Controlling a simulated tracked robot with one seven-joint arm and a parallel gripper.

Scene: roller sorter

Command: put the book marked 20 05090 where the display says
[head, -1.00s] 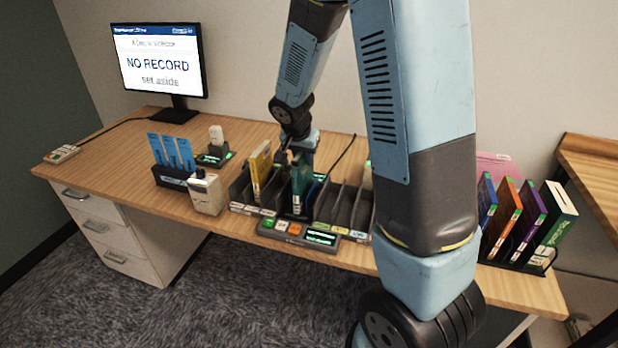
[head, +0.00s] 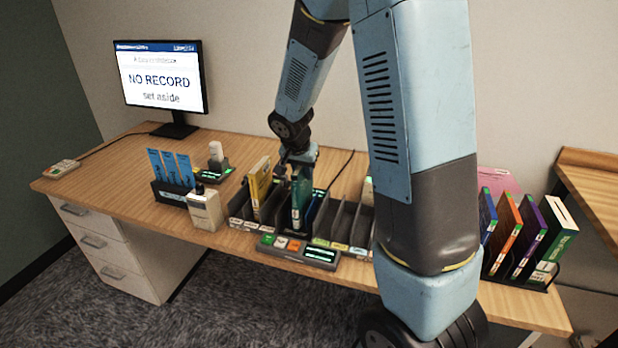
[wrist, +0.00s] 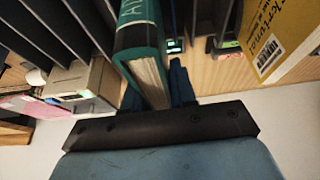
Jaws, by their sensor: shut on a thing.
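The display (head: 163,82) reads "NO RECORD" and "set aside". My gripper (head: 299,168) is over the middle of the row of dark slots and shut on a teal book (head: 300,203). The book is upright with its spine toward the front. In the wrist view, the teal book (wrist: 138,42) shows its cover edge and pages beside the dark fingers (wrist: 181,85). No number 20 05090 is readable on it. I cannot tell whether its bottom rests on something. The slot row (head: 345,222) has a yellow book (head: 260,182) to the left of the teal one.
A control strip with coloured buttons (head: 300,251) lies before the slots. Several books (head: 530,240) stand in a rack at right. The desk's left part (head: 110,165) is mostly clear.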

